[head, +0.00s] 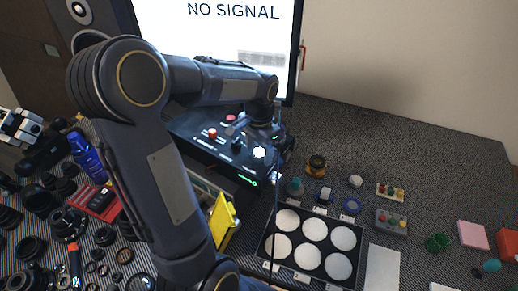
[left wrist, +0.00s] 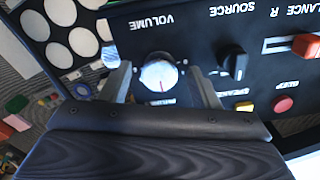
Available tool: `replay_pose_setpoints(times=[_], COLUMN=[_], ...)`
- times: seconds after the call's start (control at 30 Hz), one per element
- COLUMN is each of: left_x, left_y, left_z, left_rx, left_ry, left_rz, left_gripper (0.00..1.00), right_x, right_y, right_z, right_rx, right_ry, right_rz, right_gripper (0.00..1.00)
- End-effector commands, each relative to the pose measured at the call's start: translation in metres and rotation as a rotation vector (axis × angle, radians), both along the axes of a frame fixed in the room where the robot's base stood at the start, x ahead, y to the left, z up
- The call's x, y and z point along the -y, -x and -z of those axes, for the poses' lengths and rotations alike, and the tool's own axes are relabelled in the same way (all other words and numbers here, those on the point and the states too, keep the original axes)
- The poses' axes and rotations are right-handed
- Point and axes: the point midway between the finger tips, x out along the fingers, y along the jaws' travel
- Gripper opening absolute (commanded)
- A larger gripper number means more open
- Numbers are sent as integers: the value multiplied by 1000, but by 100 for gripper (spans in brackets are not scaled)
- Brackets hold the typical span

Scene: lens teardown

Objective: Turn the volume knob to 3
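The volume knob (left wrist: 159,73) is a round, silver-white knob on a black control panel (left wrist: 200,40), under upside-down "VOLUME" lettering in the left wrist view. Its red pointer line points toward the bottom of that view. Scale numbers around it are too small to read. My left gripper (left wrist: 162,88) is open, with one finger on each side of the knob; I see gaps between fingers and knob. In the head view the knob (head: 259,152) is a bright spot near the panel's right end, with my left gripper (head: 264,134) over it. My right gripper is not in view.
A dark source knob (left wrist: 234,64), a red button (left wrist: 283,104) and a slider sit beside the volume knob. A tray with white discs (head: 268,215) stands in front of the panel. A "NO SIGNAL" screen (head: 200,32) rises behind. Lens parts crowd the left.

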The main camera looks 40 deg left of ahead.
Motion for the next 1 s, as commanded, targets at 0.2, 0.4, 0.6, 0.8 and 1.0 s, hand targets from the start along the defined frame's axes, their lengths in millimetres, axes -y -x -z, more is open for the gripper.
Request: replay_pose_setpoints(times=[0.2,0.4,0.6,0.8,1.0], left_x=[0,0,0,0,0], left_y=[0,-1,-1,0,0], left_z=[0,-21,-56,-76,-78], left_rx=[-1,3,4,1,0], left_ry=[1,0,0,0,1], left_rz=[0,0,1,1,0], left_gripper=[56,56,56,56,56], right_x=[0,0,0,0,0], right_y=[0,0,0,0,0], right_z=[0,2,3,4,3], right_rx=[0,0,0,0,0], right_ry=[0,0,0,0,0], right_rz=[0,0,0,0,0], right_gripper=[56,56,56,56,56])
